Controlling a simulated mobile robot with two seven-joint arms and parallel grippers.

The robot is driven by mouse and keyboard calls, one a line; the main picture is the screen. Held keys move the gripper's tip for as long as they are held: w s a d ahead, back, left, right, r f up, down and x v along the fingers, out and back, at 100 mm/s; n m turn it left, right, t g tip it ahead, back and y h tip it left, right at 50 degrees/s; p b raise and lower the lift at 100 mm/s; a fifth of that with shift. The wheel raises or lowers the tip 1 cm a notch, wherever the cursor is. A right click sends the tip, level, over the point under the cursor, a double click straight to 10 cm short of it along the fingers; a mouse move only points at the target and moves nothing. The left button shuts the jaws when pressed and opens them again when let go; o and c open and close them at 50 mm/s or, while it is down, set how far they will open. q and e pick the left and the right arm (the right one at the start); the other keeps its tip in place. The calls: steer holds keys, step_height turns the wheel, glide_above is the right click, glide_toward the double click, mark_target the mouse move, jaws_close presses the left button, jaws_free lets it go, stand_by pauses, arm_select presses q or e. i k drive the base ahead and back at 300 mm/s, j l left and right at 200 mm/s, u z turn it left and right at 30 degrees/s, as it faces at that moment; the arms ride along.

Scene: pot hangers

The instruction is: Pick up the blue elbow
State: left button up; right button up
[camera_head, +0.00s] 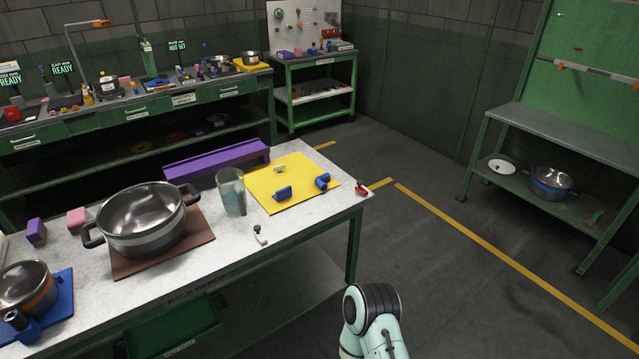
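Two small blue fittings lie on a yellow mat (262,192) at the right part of the near workbench. One blue fitting (283,194) sits near the mat's front edge, and another blue fitting (322,182) sits near its right edge. Both look bent or branched. They are too small to tell for certain which one is the blue elbow. A rounded pale green and black link of my own arm shows at the bottom, right of centre, apart from the bench. Neither gripper's fingers show in the view.
A clear pitcher (231,193) stands at the mat's left edge. A large pot (143,222) on a brown board is further left. A purple block (215,160) lies behind. A red piece (361,188) sits at the bench's right corner. The floor to the right is open.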

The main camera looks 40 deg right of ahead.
mark_target(318, 181)
steer(key=i+l+u, duration=0.1)
steer(key=l, duration=0.65)
steer(key=i+l+u, duration=0.15)
steer(key=l, duration=0.65)
steer(key=l+u, duration=0.1)
steer(key=l, duration=0.7)
